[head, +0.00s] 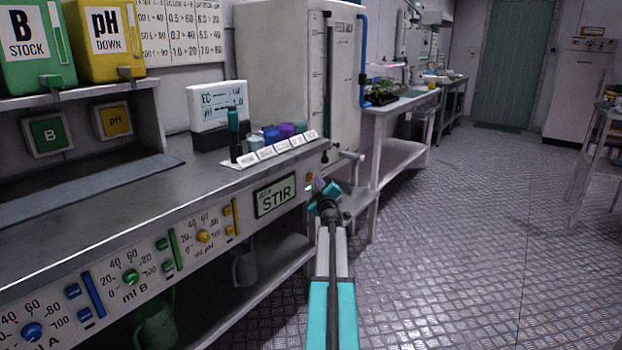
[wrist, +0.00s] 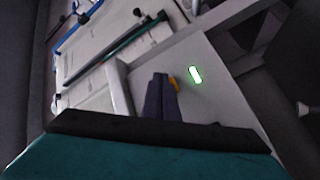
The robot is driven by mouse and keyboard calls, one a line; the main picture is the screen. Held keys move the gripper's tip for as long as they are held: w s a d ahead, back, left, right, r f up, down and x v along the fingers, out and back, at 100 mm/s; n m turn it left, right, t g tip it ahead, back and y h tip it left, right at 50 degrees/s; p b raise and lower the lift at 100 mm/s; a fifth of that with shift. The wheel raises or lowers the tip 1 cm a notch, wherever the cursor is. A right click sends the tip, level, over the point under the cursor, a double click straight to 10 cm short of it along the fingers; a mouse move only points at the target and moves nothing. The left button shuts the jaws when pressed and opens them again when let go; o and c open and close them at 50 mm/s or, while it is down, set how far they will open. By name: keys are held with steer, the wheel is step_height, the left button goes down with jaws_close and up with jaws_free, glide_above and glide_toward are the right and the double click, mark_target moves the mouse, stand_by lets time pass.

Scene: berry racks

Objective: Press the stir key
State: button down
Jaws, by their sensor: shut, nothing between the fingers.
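The grey-green display (head: 275,197) on the bench's front panel reads STIR. A small orange key (head: 309,178) sits just right of the display, near the panel's right end. My gripper (head: 319,186) is beside it, its purple fingers shut and empty. In the wrist view my shut fingers (wrist: 162,84) point at the pale panel.
Dials and coloured keys line the panel (head: 130,270) to the left. Small pots and label cards (head: 275,150) stand on the bench above. A bright green-edged light (wrist: 195,74) shows on the panel in the wrist view. Open floor (head: 460,230) lies to the right.

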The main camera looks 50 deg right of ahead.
steer(key=s+p, duration=0.2)
steer(key=s, duration=0.3)
steer(key=shift+p, duration=0.4)
stand_by(0.9)
